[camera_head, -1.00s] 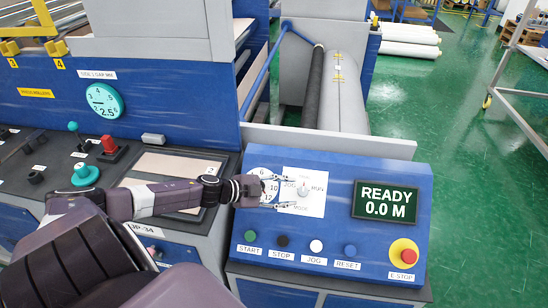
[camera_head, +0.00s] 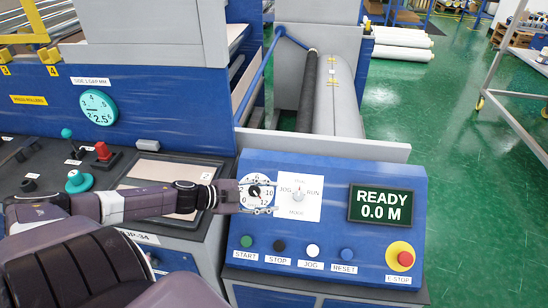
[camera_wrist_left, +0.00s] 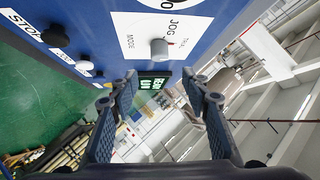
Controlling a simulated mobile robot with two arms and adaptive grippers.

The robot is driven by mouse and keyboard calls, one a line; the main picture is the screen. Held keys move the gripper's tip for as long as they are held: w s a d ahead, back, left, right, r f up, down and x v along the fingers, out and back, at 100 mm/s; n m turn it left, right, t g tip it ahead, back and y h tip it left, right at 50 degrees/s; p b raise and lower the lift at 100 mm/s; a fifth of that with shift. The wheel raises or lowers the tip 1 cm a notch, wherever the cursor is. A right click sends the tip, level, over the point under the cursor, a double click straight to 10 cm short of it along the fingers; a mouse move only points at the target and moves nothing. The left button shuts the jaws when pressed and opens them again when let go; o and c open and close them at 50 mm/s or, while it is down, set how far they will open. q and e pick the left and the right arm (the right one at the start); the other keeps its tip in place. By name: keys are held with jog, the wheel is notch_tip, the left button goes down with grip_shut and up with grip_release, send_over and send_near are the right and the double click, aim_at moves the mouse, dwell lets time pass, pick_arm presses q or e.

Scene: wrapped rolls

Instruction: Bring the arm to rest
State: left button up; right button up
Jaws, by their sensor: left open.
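My left arm reaches in from the left over the machine. Its left gripper (camera_head: 274,197) is open and empty in front of the blue control panel (camera_head: 330,235), by the round numbered dial (camera_head: 256,193). The grey mode knob (camera_head: 298,195) on its white plate is just right of the fingertips and apart from them. In the left wrist view, the open fingers (camera_wrist_left: 160,80) stand apart with nothing between them, and the mode knob (camera_wrist_left: 159,48) is beyond the tips. My right gripper is not in view.
The display (camera_head: 381,205) reads READY 0.0 M. Below are several buttons, including green START (camera_head: 246,241), and the red E-STOP (camera_head: 405,258). Left is a console with a red lever (camera_head: 102,151) and teal knob (camera_head: 78,181). Green floor (camera_head: 460,150) is open at right.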

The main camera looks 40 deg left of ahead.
pick_arm(q)
jog(key=s+d+f+n+y, duration=0.2)
jog(key=d+f+n+y, duration=0.2)
jog(key=d+n, duration=0.15)
jog(key=s+d+n+g+y, duration=0.1)
jog(key=s+d+n+g, duration=0.25)
jog(key=s+d, duration=0.6)
jog(key=s+d+n+g, duration=0.3)
jog(key=s+d+g, duration=0.25)
jog(key=s, duration=0.65)
notch_tip(320, 180, down, 30)
jog(key=s+d+r+b, duration=0.1)
jog(key=s+b, duration=0.1)
jog(key=b, duration=0.1)
jog(key=s+a+f+g+b, duration=0.2)
jog(key=s+a+f+b, duration=0.1)
jog(key=s+f, duration=1.4)
notch_tip(320, 180, down, 3)
jog(key=shift+f+y, duration=0.2)
jog(key=shift+y, duration=0.1)
jog(key=shift+s, duration=0.1)
